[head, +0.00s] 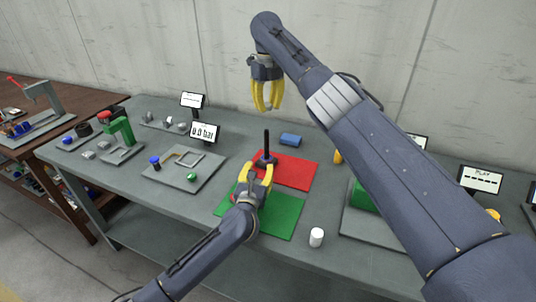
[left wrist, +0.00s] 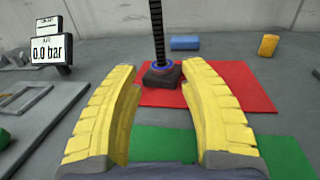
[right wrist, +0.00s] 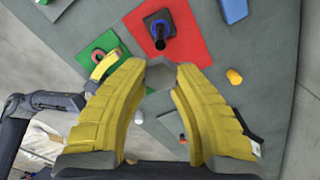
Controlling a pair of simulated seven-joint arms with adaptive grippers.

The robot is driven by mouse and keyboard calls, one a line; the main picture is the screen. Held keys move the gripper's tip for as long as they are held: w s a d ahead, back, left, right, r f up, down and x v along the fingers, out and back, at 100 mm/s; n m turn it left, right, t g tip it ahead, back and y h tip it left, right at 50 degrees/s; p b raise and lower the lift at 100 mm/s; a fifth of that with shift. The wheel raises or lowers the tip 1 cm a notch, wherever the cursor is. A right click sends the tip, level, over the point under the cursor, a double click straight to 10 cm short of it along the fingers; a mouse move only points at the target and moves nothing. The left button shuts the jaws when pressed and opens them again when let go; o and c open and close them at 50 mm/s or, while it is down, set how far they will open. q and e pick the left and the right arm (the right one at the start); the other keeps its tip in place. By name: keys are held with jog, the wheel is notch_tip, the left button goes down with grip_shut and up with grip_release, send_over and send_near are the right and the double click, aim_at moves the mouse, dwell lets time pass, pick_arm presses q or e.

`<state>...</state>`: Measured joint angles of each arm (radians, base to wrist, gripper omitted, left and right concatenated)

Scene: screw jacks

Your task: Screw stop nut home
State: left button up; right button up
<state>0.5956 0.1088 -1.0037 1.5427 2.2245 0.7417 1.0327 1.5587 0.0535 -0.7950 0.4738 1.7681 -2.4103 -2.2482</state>
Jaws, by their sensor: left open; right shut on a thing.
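The screw jack's dark threaded rod (head: 267,142) stands upright from a dark block (left wrist: 160,78) on the red mat (head: 296,172). A blue ring (left wrist: 173,69) sits around the rod's foot. My right gripper (head: 265,107) is raised behind and above the rod, shut on a grey hexagonal nut (right wrist: 160,73). The nut is apart from the rod (right wrist: 163,42) in the right wrist view; I cannot make it out in the head view. My left gripper (head: 259,170) is open and low, its fingers on the near side of the block. I cannot tell whether they touch it.
A green mat (head: 283,212) lies in front of the red one. Fixtures and a "0.0 bar" display (head: 205,133) are at left. My right arm crosses the right side.

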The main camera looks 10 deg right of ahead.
aim_at(266, 151)
pick_arm(q)
jog(key=shift+x, duration=6)
jog(key=shift+a, duration=0.1)
grip_shut()
